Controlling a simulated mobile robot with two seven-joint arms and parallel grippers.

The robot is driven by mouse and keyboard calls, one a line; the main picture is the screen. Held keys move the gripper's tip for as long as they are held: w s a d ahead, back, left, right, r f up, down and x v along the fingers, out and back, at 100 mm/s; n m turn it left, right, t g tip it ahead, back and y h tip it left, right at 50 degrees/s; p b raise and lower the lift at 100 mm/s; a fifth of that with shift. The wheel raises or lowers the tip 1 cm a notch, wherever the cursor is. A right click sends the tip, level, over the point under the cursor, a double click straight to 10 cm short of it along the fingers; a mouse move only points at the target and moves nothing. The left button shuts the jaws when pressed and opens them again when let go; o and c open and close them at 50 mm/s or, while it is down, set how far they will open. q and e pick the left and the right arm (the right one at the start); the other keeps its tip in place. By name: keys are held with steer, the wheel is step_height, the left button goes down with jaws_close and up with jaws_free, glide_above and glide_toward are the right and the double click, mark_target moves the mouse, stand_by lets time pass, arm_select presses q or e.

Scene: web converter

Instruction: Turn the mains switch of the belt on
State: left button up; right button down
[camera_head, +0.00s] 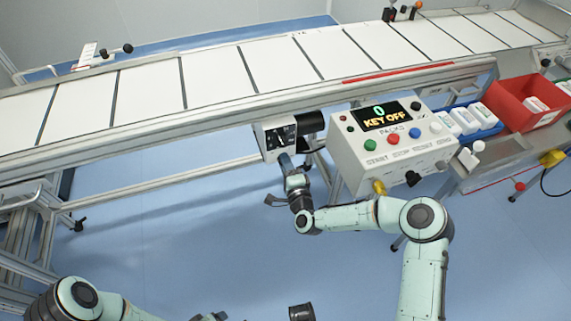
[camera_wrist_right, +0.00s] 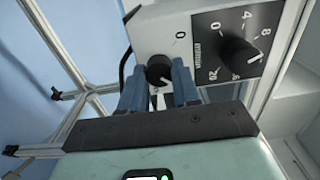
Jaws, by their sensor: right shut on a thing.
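The mains switch is a small dark rotary knob (camera_wrist_right: 159,72) on a pale box, with a "0" marked above it in the right wrist view. My right gripper (camera_wrist_right: 160,87) has its two blue-grey fingers on either side of the knob and is shut on it. In the head view, my right gripper (camera_head: 285,163) reaches up to the switch box (camera_head: 268,141) under the belt (camera_head: 210,78); the knob is hidden there. The display (camera_head: 386,116) on the control panel reads "0" and "KEY OFF". Of my left arm, only links show at the bottom left; its fingers are not visible.
A larger black dial (camera_wrist_right: 238,50) with a number scale sits close to the right of the knob. The control box (camera_head: 350,155) with coloured buttons stands to the right of my right gripper. A red bin (camera_head: 510,105) and a blue tray (camera_head: 488,130) are farther right.

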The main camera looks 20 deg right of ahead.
steer(key=c, duration=0.8)
jaws_free()
steer(key=shift+s, duration=0.15)
arm_select(q)
steer(key=shift+g+h, duration=0.3)
steer(key=shift+g, duration=0.4)
steer(key=s+r, duration=0.1)
steer(key=s+d+p, duration=0.1)
steer(key=s+d+r+p, duration=0.1)
steer(key=shift+s+r, duration=0.3)
steer(key=shift+s, duration=0.05)
arm_select(e)
steer(key=s, duration=1.3)
steer(key=shift+s+d, duration=0.1)
steer(key=shift+d, duration=0.1)
